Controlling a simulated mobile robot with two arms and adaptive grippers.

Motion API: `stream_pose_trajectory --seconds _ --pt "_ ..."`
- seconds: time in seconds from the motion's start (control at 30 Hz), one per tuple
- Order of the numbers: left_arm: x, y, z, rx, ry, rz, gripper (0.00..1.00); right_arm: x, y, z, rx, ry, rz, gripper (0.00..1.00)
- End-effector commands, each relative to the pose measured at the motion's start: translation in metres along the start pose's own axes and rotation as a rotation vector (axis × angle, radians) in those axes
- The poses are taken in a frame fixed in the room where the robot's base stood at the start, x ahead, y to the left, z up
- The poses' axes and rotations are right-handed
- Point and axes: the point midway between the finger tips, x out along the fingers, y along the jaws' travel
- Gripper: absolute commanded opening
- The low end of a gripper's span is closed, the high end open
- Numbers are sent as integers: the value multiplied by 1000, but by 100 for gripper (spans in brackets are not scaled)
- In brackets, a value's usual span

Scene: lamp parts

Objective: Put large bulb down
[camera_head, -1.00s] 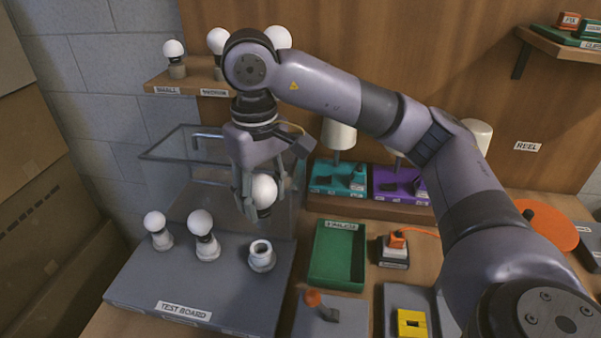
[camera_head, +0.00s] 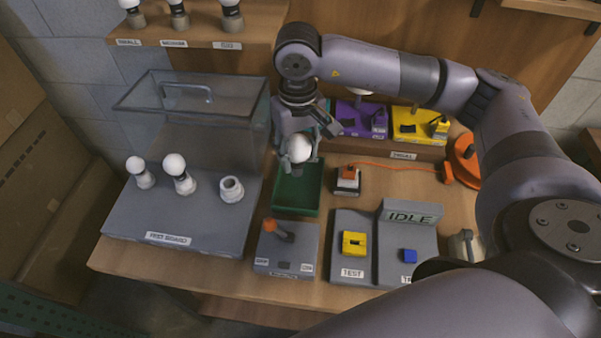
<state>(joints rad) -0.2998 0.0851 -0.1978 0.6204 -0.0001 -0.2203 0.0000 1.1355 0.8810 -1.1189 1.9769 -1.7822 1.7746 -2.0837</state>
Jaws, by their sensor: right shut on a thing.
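My right gripper (camera_head: 295,150) is shut on the large bulb (camera_head: 299,149), a white round globe with a dark lower part. It holds the bulb over the back part of the green tray (camera_head: 297,196). The fingers and the bulb hide part of the tray, and I cannot tell whether the bulb touches it. The visible front of the tray is empty. My left gripper is not in view.
The test board (camera_head: 181,226) at left carries two bulbs in sockets and one empty socket (camera_head: 231,189). A clear case (camera_head: 205,120) with a handle stands behind. A switch box (camera_head: 286,250) with an orange-tipped lever stands in front of the tray. Several bulbs line the shelf (camera_head: 235,43).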

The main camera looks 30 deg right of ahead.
Motion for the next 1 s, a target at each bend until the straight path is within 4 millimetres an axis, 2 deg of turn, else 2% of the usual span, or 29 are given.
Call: stream_pose_trajectory --seconds 0.1,0.2,0.37,0.6,0.7,1.0 --pt "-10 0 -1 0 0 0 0 28 0 2 1 -6 1 24" --pt "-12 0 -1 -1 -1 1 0 44 0 1 0 -2 1 24" --pt "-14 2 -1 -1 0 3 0 58 0 0 0 -1 0 24" --pt "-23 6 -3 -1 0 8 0 91 0 0 0 -2 0 24" --pt "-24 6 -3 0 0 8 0 98 0 0 -1 0 0 24" --pt "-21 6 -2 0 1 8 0 101 0 0 -1 1 0 24"
